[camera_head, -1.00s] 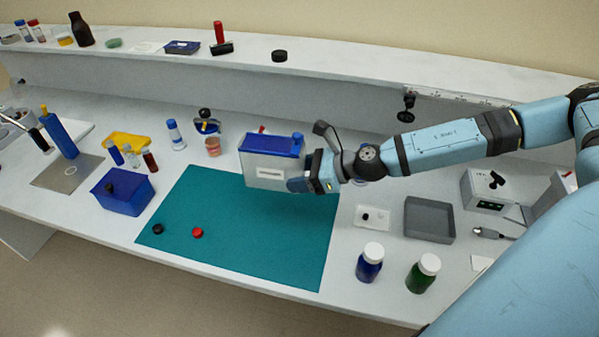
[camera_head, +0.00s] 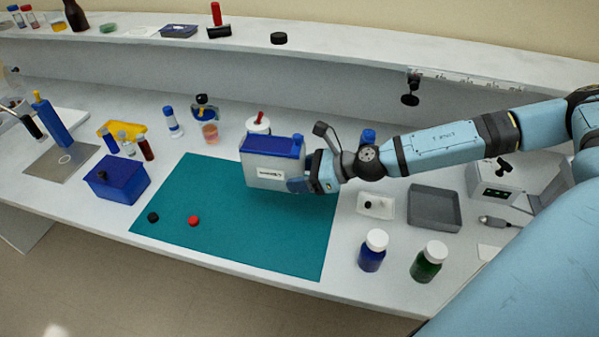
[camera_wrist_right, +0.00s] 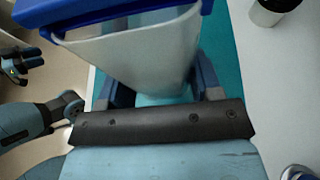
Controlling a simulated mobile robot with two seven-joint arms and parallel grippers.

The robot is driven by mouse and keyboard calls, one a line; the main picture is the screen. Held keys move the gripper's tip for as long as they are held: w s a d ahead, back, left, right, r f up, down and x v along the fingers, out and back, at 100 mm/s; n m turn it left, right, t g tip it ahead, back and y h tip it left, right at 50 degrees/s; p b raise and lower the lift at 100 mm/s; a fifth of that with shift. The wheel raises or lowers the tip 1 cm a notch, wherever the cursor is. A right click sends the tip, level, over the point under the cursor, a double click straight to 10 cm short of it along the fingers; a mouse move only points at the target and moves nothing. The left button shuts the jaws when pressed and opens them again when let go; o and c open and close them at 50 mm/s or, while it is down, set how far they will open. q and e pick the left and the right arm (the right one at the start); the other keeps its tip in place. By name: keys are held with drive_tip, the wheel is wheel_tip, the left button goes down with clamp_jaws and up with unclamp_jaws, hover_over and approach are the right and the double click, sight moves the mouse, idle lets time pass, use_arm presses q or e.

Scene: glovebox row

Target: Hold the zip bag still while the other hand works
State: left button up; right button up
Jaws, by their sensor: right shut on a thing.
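The zip bag (camera_head: 262,175) is a pale, upright pouch with a blue top edge and a small label. It is over the back right part of the teal mat (camera_head: 210,235). My right gripper (camera_head: 298,183) is shut on its lower right side. The right wrist view shows the bag's pale wall (camera_wrist_right: 150,55) and blue rim between my fingers; its far side is hidden. My left gripper is not in the head view. A dark blue gripper-like part (camera_wrist_right: 16,64) at the left of the right wrist view may be my left one, too unclear to read.
Black and red caps (camera_head: 193,221) lie on the mat. A blue box (camera_head: 117,180) stands left of it. White-capped blue (camera_head: 372,252) and green (camera_head: 428,263) bottles and a grey tray (camera_head: 434,207) are at right. A white jar (camera_head: 257,126) is behind the bag.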

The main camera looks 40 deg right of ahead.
drive_tip(key=shift+f+b, duration=1.15)
drive_tip(key=shift+f, duration=0.45)
drive_tip(key=shift+f+b, duration=0.65)
drive_tip(key=shift+f, duration=0.2)
drive_tip(key=shift+f+b, duration=0.7)
drive_tip(key=shift+f, duration=0.15)
drive_tip(key=shift+f+b, duration=0.45)
drive_tip(key=shift+f, duration=0.15)
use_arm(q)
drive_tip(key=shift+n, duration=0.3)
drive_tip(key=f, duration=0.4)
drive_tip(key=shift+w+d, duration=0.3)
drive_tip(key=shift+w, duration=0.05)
use_arm(e)
drive_tip(key=shift+f, duration=0.1)
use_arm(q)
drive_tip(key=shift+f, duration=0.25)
use_arm(e)
drive_tip(key=shift+f, duration=0.1)
use_arm(q)
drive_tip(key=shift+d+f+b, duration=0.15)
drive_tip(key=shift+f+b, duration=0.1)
drive_tip(key=shift+b, duration=0.15)
use_arm(e)
drive_tip(key=shift+f, duration=0.3)
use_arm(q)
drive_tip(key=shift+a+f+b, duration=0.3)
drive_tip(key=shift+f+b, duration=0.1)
use_arm(e)
drive_tip(key=shift+f, duration=0.5)
